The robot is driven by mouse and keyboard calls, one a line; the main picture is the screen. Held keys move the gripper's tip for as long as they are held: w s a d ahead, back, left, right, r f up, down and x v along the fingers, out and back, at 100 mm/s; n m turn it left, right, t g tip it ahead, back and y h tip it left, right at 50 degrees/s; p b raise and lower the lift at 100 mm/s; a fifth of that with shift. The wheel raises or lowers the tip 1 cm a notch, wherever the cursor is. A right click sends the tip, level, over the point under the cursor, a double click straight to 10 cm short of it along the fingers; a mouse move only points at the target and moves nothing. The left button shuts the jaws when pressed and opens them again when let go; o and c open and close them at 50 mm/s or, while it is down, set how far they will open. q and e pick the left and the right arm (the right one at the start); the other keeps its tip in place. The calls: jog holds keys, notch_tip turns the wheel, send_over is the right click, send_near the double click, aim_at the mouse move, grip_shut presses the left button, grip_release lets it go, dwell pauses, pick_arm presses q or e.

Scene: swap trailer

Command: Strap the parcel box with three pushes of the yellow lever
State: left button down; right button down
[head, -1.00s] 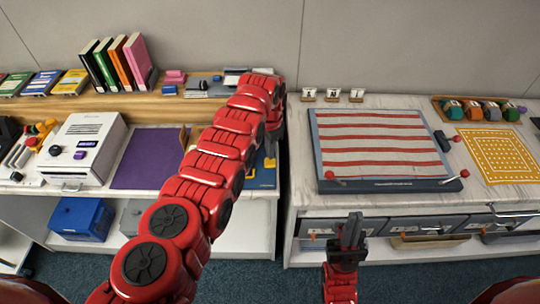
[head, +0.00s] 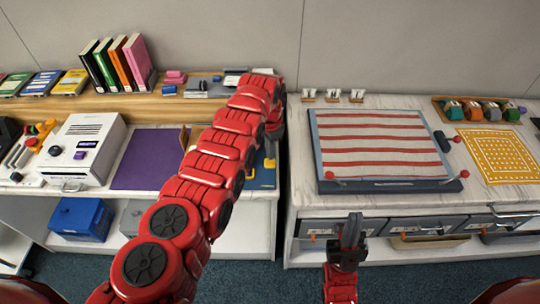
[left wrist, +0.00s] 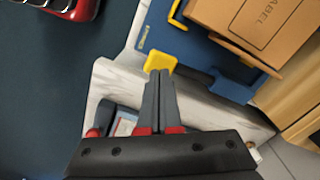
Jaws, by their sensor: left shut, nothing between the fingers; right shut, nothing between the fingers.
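The brown parcel box (left wrist: 235,22), marked LABEL, sits on a blue base (left wrist: 185,48) at the top of the left wrist view. A yellow lever knob (left wrist: 160,59) is just beyond my left gripper (left wrist: 160,73). The gripper is shut and empty, with its tips at the knob; I cannot tell whether they touch. In the head view my left arm hides the box and most of the blue base (head: 265,180). My right gripper (head: 352,222) is shut and empty, in front of the right counter. I cannot make out a strap on the box.
A purple mat (head: 147,160) and a white machine (head: 84,150) are left of my left arm. On the right counter are a striped board (head: 380,145) and a yellow dotted mat (head: 495,155). A gap separates the two counters.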

aim_at(270, 162)
pick_arm(q)
jog(key=shift+f, duration=0.1)
dwell(0.5)
jog(key=shift+f+b, duration=2.7)
jog(key=shift+b, duration=0.1)
notch_tip(270, 162, up, 6)
jog(key=p, duration=0.5)
jog(key=shift+r, duration=0.1)
jog(key=shift+r+p, duration=0.75)
jog(key=shift+r, duration=0.5)
